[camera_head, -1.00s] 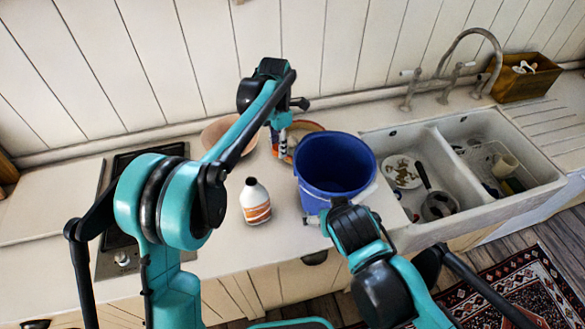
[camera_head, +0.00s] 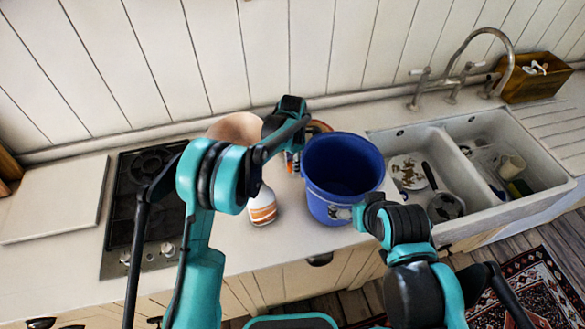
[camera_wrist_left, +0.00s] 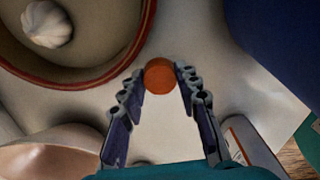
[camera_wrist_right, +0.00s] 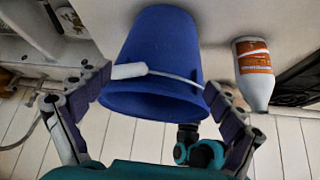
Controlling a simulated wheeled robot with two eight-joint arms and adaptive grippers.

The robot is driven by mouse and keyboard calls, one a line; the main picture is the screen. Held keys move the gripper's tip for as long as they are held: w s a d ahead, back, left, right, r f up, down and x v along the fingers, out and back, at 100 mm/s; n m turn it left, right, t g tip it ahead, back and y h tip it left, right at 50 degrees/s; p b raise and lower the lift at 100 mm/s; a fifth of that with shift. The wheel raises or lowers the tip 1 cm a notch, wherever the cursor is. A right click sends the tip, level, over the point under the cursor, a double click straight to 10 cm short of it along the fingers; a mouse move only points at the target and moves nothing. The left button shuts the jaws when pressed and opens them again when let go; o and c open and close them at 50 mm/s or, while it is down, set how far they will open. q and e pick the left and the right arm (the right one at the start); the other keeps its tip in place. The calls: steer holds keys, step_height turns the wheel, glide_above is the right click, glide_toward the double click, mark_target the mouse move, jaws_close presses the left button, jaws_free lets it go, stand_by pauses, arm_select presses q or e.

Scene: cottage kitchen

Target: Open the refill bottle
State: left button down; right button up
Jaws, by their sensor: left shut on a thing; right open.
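A white bottle with an orange label (camera_head: 262,208) stands on the counter left of the bucket, its top hidden by my left arm. It shows upside down in the right wrist view (camera_wrist_right: 253,62) and partly in the left wrist view (camera_wrist_left: 245,148). My left gripper (camera_wrist_left: 158,80) points down at a round orange top (camera_wrist_left: 160,73), with its fingertips closed on either side. An orange and blue patch (camera_head: 291,163) shows below that gripper; I cannot tell which is the refill bottle. My right gripper (camera_wrist_right: 155,88) is open, its fingers spread before the bucket handle.
The blue bucket (camera_head: 343,190) stands right of the bottle. A pinkish bowl (camera_head: 235,127) is behind; a brown-rimmed bowl (camera_wrist_left: 85,82) holds a garlic-like bulb (camera_wrist_left: 47,24). The double sink (camera_head: 545,178) with dishes lies right, the hob (camera_head: 140,245) left.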

arm_select(q)
step_height(320, 180, down, 2)
steer(key=shift+f, duration=0.15)
steer(key=shift+f+b, duration=0.15)
steer(key=shift+b, duration=0.15)
steer(key=c, duration=1.1)
jaws_free()
